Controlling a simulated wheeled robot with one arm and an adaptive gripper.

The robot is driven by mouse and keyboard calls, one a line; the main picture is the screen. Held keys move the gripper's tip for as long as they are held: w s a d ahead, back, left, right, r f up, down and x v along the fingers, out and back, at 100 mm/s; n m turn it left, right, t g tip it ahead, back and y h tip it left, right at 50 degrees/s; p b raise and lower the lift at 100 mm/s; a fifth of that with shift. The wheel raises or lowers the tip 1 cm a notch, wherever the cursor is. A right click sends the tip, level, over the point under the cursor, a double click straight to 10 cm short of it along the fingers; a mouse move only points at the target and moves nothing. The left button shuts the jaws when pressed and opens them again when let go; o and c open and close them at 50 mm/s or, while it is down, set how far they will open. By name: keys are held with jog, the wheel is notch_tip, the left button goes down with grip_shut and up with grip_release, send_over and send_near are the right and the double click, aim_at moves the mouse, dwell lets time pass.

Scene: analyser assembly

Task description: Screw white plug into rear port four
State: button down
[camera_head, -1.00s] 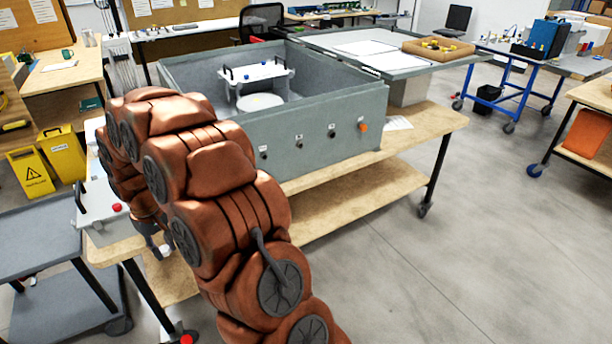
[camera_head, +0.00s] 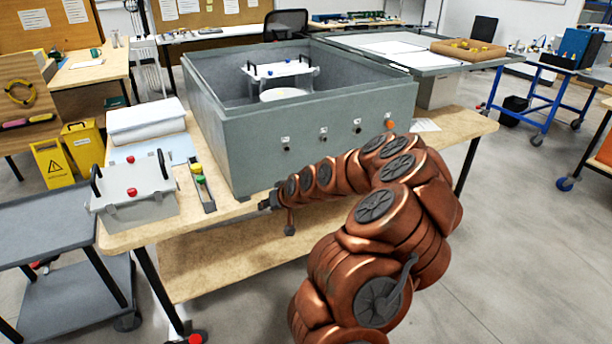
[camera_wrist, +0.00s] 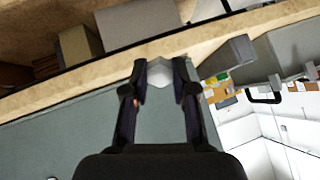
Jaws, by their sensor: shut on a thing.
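My gripper (camera_head: 268,203) is low by the near left corner of the large grey housing (camera_head: 250,155), near the table edge. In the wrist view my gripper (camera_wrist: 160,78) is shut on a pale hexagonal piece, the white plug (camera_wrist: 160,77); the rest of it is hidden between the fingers. The housing wall facing me carries a row of ports: three dark fittings (camera_head: 322,135) with small labels and an orange one (camera_head: 390,124) at the right end. Port numbers are too small to read. The plug is apart from this row.
A narrow holder (camera_head: 209,206) with yellow and green plugs lies left of the housing. The wooden tabletop (camera_head: 238,208) has a narrow bare strip in front of the housing.

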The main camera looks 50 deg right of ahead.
jog(key=s+d+r+m+t+h+b, duration=0.2)
jog(key=s+d+r+t+h+b, duration=0.1)
jog(key=d+r+t, duration=0.15)
jog(key=s+d+r+m+t+h+b, duration=0.2)
jog(key=d+r+t+h+b, duration=0.15)
jog(key=d+r, duration=0.25)
jog(key=w+d+n+b, duration=0.1)
jog(key=w+n, duration=0.5)
jog(key=n, duration=0.6)
jog(key=shift+w+d+f+y+b, duration=0.15)
jog(key=shift+d+y+b, duration=0.2)
jog(key=shift+d, duration=0.25)
dwell(0.5)
